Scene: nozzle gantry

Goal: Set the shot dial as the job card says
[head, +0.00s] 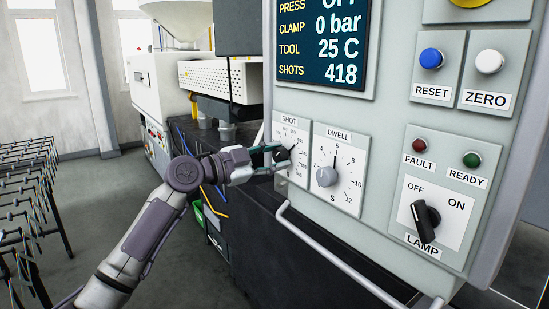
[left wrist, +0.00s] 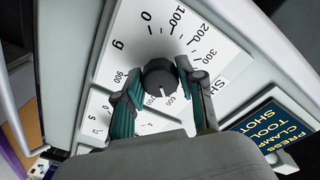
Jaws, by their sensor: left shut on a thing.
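The shot dial (head: 304,132) is on the grey panel, left of the dwell dial, and my left gripper (head: 284,154) covers part of it in the head view. In the left wrist view its round dark knob (left wrist: 160,76) sits between the two green-padded fingers of my left gripper (left wrist: 157,84), which is shut on it. The scale face (left wrist: 137,32) reads 0, 100, 200, 300 around one side, with 600 and 900 also legible. A pale mark on the knob seems to point toward the 600 side; the fingers hide some numbers. No job card is readable. My right gripper is out of view.
The dwell dial (head: 327,175) is close on the right. A lamp switch (head: 427,218), a blue reset button (head: 431,59) and a white zero button (head: 489,61) are farther right. The display (head: 322,40) reads SHOTS 418. A rail (head: 335,255) runs below the panel.

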